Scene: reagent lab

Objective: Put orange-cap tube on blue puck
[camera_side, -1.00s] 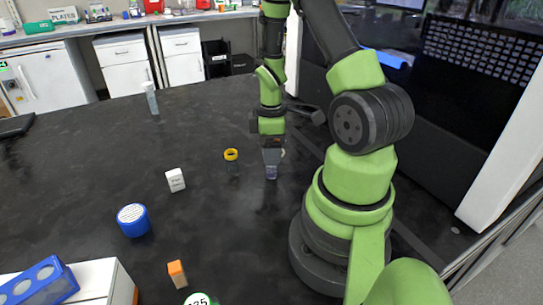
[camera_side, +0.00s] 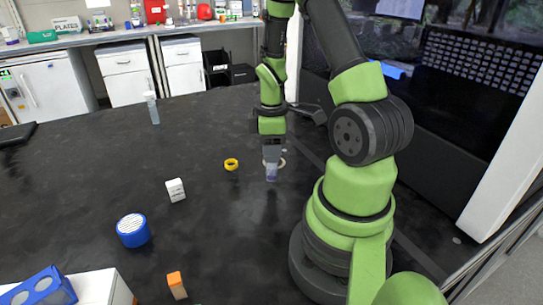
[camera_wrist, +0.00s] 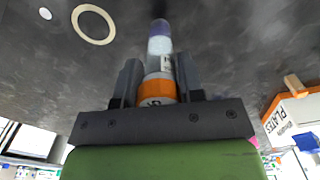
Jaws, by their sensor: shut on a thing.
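My gripper (camera_side: 271,155) is shut on the orange-cap tube (camera_wrist: 160,65). In the wrist view the orange cap sits between the fingers (camera_wrist: 157,85), and the labelled body with its bluish end points away from the gripper. In the side view the tube's clear purplish lower part (camera_side: 271,173) shows below the fingers, roughly upright; its cap is hidden. I cannot tell whether its end touches the bench. The blue puck (camera_side: 132,230), a short blue cylinder with a white printed top, stands on the dark bench to the left and nearer the camera, well apart from my gripper.
A yellow ring (camera_side: 231,164) lies left of my gripper; a pale ring (camera_wrist: 93,24) lies near the tube. A white box (camera_side: 175,190) stands between gripper and puck.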

